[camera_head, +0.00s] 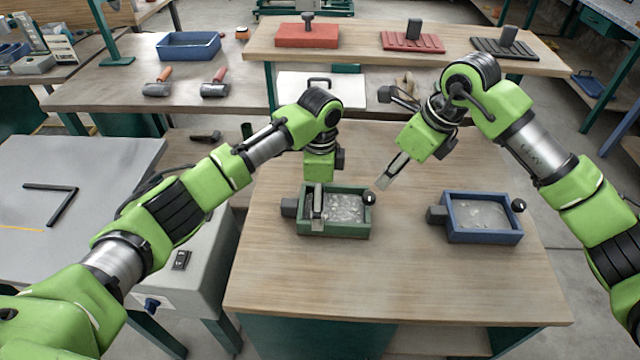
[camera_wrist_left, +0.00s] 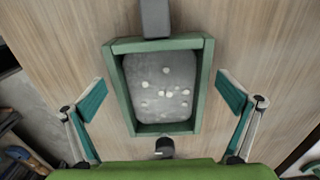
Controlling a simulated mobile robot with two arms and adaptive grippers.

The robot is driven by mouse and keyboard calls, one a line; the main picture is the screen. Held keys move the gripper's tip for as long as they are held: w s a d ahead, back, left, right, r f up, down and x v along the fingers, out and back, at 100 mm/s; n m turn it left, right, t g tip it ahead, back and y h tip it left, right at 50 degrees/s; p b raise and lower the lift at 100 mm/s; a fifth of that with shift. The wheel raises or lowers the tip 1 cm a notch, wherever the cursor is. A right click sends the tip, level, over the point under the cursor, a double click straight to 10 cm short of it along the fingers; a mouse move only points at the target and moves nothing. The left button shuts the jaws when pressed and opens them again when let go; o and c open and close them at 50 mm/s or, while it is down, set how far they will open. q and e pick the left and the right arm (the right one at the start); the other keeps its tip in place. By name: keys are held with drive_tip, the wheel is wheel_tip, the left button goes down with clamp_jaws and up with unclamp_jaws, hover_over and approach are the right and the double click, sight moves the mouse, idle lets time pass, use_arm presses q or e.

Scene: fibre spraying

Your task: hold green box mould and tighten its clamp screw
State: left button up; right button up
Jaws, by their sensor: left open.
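The green box mould (camera_head: 350,230) sits on the wooden table, filled with grey, speckled material. A dark grey block (camera_head: 290,207) is at its left end, and the clamp screw's black knob (camera_head: 369,198) is at its right end. In the left wrist view the mould (camera_wrist_left: 203,95) lies between the spread fingers of my left gripper (camera_wrist_left: 162,96), with a gap on each side. In the head view my left gripper (camera_head: 317,205) points down over the mould, one finger in front. My right gripper (camera_head: 390,172) points down-left, its tip just above and right of the knob; its finger spacing is unclear.
A blue box mould (camera_head: 484,237) with grey filling stands to the right on the same table (camera_head: 420,275). Behind are red moulds (camera_head: 307,40), a blue tray (camera_head: 188,46) and hammers (camera_head: 214,88) on other benches. The table front is clear.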

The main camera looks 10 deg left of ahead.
use_arm(q)
drive_tip(key=shift+f, duration=1.05)
